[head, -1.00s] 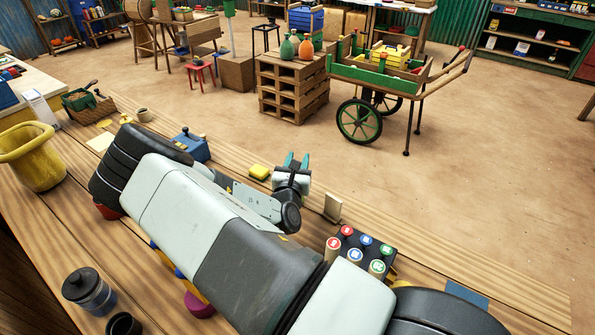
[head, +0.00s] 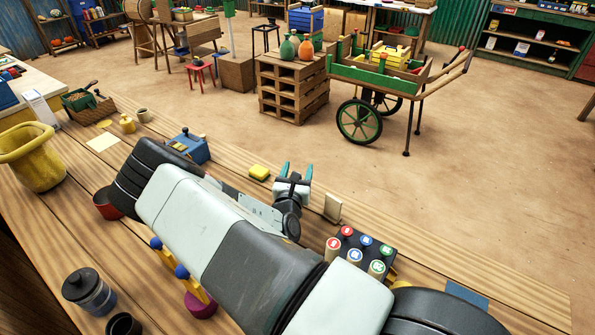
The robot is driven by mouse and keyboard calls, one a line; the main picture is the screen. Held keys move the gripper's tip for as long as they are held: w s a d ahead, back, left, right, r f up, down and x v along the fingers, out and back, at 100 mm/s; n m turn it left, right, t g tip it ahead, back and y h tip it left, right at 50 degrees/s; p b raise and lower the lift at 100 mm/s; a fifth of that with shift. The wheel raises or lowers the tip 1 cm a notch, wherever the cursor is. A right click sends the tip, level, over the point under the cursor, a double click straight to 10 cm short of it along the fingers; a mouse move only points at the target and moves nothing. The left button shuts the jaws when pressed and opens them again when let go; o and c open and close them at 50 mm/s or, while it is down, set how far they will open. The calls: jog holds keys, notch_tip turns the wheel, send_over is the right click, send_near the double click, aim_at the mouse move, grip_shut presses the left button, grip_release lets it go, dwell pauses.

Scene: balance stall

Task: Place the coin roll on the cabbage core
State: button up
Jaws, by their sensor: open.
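My gripper (head: 297,169) is open and empty over the far edge of the counter, its two teal fingers apart and pointing away from the camera. A dark rack (head: 384,249) to its right holds several short cylinders with red, blue and green tops, such as a red-topped one (head: 333,250); I cannot tell whether any is the coin roll. I cannot make out a cabbage core for certain. My arm crosses the counter and hides part of it.
A yellow block (head: 259,172) lies left of my gripper, and a beige upright piece (head: 333,207) stands to its right. A blue box (head: 194,147), red bowl (head: 106,204), yellow bucket (head: 38,172) and lidded jar (head: 88,293) are on the counter (head: 60,235).

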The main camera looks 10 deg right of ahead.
jog(key=shift+r, duration=0.1)
jog(key=shift+s+a, duration=0.15)
jog(key=shift+s, duration=0.1)
jog(key=v, duration=1.1)
jog(key=s+a+r+m+g+y, duration=0.1)
jog(key=a+r+m+g+y, duration=0.15)
jog(key=r+m, duration=0.45)
jog(key=s+a+r+m+g+y, duration=0.1)
jog(key=a+r+m+g+y, duration=0.2)
jog(key=r+m, duration=0.45)
jog(key=s+a+r+m+g+y, duration=0.1)
jog(key=r+m+g+y, duration=0.2)
jog(key=r+m+g, duration=0.4)
jog(key=s+d+r+m, duration=0.4)
jog(key=s+r, duration=0.3)
jog(key=s, duration=0.3)
jog(key=s+d+r+m+t+h, duration=0.1)
jog(key=s+d+r+m, duration=0.3)
jog(key=s+r, duration=0.3)
jog(key=s+m, duration=0.1)
jog(key=s, duration=0.3)
jog(key=shift+s+d+r, duration=0.35)
jog(key=shift+d, duration=0.05)
